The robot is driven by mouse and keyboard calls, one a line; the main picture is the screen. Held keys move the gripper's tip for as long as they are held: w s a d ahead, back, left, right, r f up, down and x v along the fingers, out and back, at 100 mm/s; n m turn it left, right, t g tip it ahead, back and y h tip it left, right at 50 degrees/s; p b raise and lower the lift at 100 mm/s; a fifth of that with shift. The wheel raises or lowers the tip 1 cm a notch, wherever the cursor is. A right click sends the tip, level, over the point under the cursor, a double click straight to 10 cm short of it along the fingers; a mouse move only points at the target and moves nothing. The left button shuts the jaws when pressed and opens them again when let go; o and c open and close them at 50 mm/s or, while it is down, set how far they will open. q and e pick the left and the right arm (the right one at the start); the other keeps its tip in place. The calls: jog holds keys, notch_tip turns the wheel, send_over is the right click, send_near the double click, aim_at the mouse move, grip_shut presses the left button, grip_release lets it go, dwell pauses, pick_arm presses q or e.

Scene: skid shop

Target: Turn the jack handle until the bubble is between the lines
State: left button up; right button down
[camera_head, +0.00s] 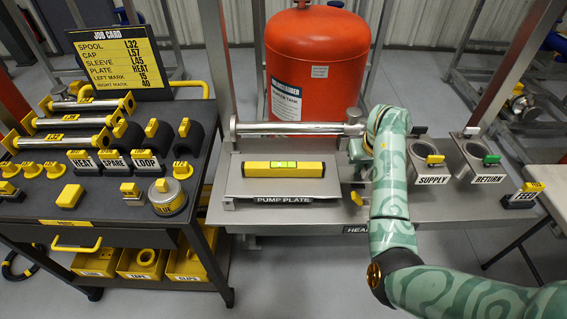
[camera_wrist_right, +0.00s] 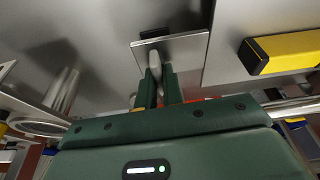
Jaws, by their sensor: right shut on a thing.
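The yellow spirit level (camera_head: 255,169) lies flat on the grey pump plate (camera_head: 236,188). Its green vial (camera_head: 284,164) faces up; the bubble is too small to place against the lines. My right gripper (camera_head: 359,151) is just right of the plate, largely covered by my own arm in the head view. In the right wrist view its fingers (camera_wrist_right: 161,88) are shut on a pale grey rod, the jack handle (camera_wrist_right: 155,62), in front of a square metal plate. The level also shows there as a yellow block (camera_wrist_right: 286,52). My left gripper is out of view.
A red tank (camera_head: 315,60) stands behind the bench. A metal spool (camera_head: 290,128) lies behind the plate. The supply (camera_head: 432,180) and return (camera_head: 487,178) fittings are right of my arm. A dark cart (camera_head: 120,208) with labelled parts stands left.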

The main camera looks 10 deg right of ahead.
jog(key=shift+f+m+h+b, duration=0.2)
jog(key=shift+m+h+b, duration=0.1)
jog(key=shift+m+b, duration=0.7)
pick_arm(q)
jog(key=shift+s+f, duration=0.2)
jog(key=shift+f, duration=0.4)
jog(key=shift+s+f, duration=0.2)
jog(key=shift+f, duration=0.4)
pick_arm(e)
jog(key=shift+r+m, duration=0.1)
jog(key=shift+m, duration=0.4)
jog(key=shift+a+f+m+g+h+b, duration=0.1)
jog(key=shift+m+g+h+b, duration=0.1)
jog(key=shift+m+b, duration=0.4)
jog(key=shift+f+m+g+h+b, duration=0.1)
jog(key=shift+m+h+b, duration=0.1)
jog(key=shift+m+b, duration=0.7)
jog(key=shift+b, duration=0.15)
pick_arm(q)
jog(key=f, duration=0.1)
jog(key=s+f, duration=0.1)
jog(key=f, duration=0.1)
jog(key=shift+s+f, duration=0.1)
pick_arm(e)
jog(key=shift+s+r, duration=0.1)
jog(key=shift+m, duration=0.3)
